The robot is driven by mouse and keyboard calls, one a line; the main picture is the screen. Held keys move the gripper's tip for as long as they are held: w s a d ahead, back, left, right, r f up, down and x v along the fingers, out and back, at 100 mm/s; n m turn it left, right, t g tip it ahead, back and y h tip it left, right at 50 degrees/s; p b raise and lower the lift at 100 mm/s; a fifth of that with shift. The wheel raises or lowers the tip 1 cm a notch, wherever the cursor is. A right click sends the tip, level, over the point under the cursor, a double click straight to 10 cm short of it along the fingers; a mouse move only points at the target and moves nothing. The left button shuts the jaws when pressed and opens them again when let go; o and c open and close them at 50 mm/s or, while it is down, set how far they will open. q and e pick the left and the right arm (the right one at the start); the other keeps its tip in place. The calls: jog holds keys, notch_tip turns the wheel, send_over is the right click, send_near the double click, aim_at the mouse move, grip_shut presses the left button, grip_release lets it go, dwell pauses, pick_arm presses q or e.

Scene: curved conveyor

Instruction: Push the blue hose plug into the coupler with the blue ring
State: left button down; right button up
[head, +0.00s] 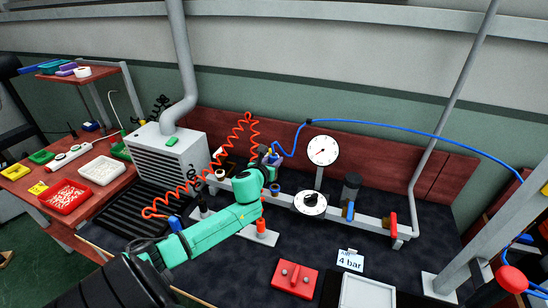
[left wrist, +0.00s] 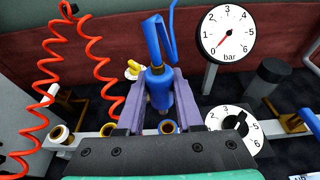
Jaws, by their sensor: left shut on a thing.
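My left gripper (left wrist: 159,80) is shut on the blue hose plug (left wrist: 155,88), whose blue hose rises from its top. In the head view the left gripper (head: 268,162) is over the grey pipe, with the plug (head: 273,157) partly hidden by it. The coupler with the blue ring (left wrist: 168,127) is on the pipe, close to the plug's lower end in the wrist view, and partly hidden by the gripper; in the head view this coupler (head: 275,188) is just below the gripper. I cannot tell whether plug and coupler touch. My right gripper is not in view.
A red coiled hose (left wrist: 88,45) hangs left. A pressure gauge (head: 322,150), its needle near 0, and a black knob (head: 311,200) stand right. A card (head: 350,260) reads 4 bar.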

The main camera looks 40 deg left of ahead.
pick_arm(q)
jog(key=f+b, duration=0.2)
jog(key=f, duration=0.1)
jog(key=f+b, duration=0.1)
jog(key=shift+w+d+f+b, duration=0.1)
jog(key=shift+w+f+b, duration=0.2)
jog(key=shift+w+b, duration=0.05)
jog(key=shift+s+f+b, duration=0.1)
jog(key=shift+f+b, duration=0.35)
jog(key=shift+f, duration=0.2)
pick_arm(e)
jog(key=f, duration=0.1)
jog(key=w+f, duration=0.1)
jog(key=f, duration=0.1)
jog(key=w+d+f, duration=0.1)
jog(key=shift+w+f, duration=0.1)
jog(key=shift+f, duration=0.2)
pick_arm(q)
jog(key=shift+p, duration=0.4)
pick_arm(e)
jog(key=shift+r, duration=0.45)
pick_arm(q)
jog(key=shift+f+b, duration=1.65)
jog(key=shift+f, duration=0.3)
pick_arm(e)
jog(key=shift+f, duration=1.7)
pick_arm(q)
jog(key=shift+c, duration=2.4)
grip_release()
